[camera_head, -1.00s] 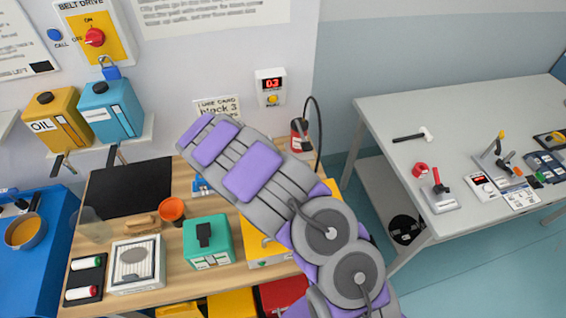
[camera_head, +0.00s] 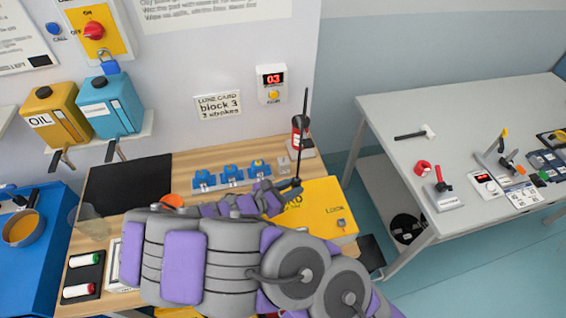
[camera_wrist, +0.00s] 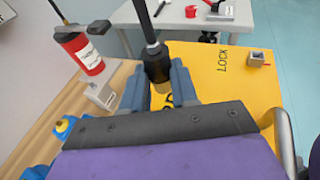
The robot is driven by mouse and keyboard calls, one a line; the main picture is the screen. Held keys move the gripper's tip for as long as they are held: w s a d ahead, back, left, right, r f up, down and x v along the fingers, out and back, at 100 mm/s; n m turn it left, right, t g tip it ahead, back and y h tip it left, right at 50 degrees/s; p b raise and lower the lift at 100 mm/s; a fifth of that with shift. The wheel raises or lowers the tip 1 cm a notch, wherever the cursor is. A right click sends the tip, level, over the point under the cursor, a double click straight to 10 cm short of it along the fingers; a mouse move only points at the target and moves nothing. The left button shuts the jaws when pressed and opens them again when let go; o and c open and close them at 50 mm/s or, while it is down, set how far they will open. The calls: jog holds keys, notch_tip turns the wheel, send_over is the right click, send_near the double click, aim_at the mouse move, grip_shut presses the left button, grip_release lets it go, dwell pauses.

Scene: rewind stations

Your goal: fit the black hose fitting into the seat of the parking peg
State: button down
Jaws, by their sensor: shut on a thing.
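The black hose fitting (camera_wrist: 157,66) stands roughly upright between the two blue-grey fingers of my gripper (camera_wrist: 159,88) in the wrist view. My gripper is shut on it, above the yellow box. In the head view my gripper (camera_head: 291,187) is small and partly hidden by my arm, at the box's back edge. A black hose (camera_wrist: 145,20) runs up from the fitting. A small pale grey block (camera_wrist: 101,95), which looks like the parking peg, stands left of the fitting, apart from it; it also shows in the head view (camera_head: 284,164). Its seat is not clear.
A red canister (camera_head: 298,135) stands behind the grey block. The yellow box (camera_head: 322,208) lies below my gripper. Several blue fittings (camera_head: 231,174) stand in a row to the left. A grey table (camera_head: 400,100) is at the right, across a gap of floor.

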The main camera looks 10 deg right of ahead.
jog(key=shift+w+a+f+n+t, duration=0.3)
jog(key=shift+n+t, duration=0.1)
jog(key=shift+t, duration=0.1)
jog(key=b, duration=0.3)
send_over(279, 163)
jog(key=shift+s+f, duration=0.1)
jog(key=shift+f, duration=0.6)
notch_tip(279, 163, down, 4)
jog(key=shift+r+b, duration=0.25)
jog(key=shift+b, duration=0.35)
jog(key=c, duration=0.9)
grip_release()
jog(key=shift+o, duration=0.2)
